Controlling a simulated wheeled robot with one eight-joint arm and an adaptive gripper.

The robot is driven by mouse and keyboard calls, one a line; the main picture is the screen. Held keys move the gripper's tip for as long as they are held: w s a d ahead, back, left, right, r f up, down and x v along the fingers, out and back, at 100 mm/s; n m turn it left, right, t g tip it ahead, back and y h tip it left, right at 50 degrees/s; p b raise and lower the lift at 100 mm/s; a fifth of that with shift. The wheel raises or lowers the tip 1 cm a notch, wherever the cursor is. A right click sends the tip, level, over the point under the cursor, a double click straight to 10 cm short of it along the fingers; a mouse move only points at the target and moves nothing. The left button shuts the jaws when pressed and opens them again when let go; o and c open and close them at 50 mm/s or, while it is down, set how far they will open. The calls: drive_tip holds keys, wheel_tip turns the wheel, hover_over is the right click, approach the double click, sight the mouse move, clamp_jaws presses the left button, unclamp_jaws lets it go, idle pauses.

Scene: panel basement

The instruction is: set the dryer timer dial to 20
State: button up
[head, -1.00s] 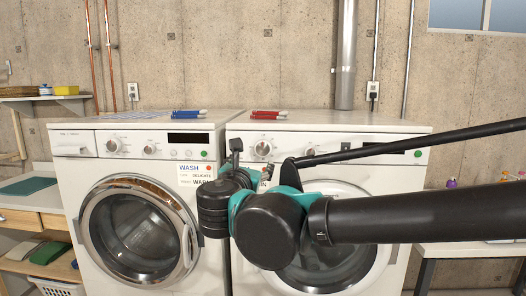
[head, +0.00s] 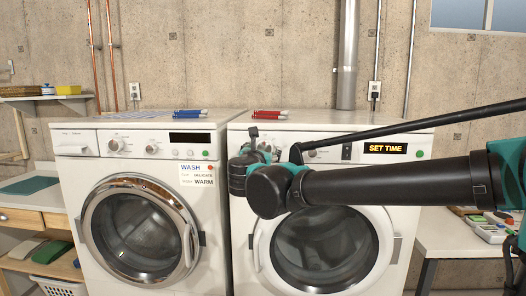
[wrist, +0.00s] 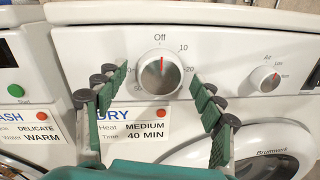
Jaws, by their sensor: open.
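The timer dial (wrist: 158,72) is a round silver knob on the white dryer panel. Its red pointer line points up, near the "Off" mark. "10" is at upper right and "20" at right; the left-hand number is partly hidden by a finger. My gripper (wrist: 160,80) is open, its two green fingers apart on either side of the dial, with visible gaps to it. In the head view my gripper (head: 250,144) is at the panel of the right-hand machine, the dryer (head: 415,185), largely covering the dial. The dryer display (head: 385,148) reads "SET TIME".
A dryer card (wrist: 132,123) reads Heat MEDIUM, Time 40 MIN. A smaller Air knob (wrist: 264,79) is right of the dial. The washer (head: 75,200) stands close at left. Red markers (head: 269,114) and blue markers (head: 190,113) lie on the machine tops.

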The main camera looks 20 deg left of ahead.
drive_tip(key=shift+c, duration=0.2)
drive_tip(key=c, duration=1.1)
drive_tip(key=shift+m, duration=0.4)
drive_tip(key=m, duration=0.3)
drive_tip(key=shift+m, duration=0.3)
drive_tip(key=m, duration=0.4)
drive_tip(key=shift+d+r+g, duration=0.1)
drive_tip(key=shift+g, duration=0.2)
drive_tip(key=m, duration=0.4)
drive_tip(key=shift+m+y, duration=0.3)
drive_tip(key=shift+y, duration=0.1)
drive_tip(key=shift+d+m+g, duration=0.1)
drive_tip(key=shift+m+g, duration=0.2)
drive_tip(key=shift+m, duration=1.7)
drive_tip(key=shift+y, duration=0.3)
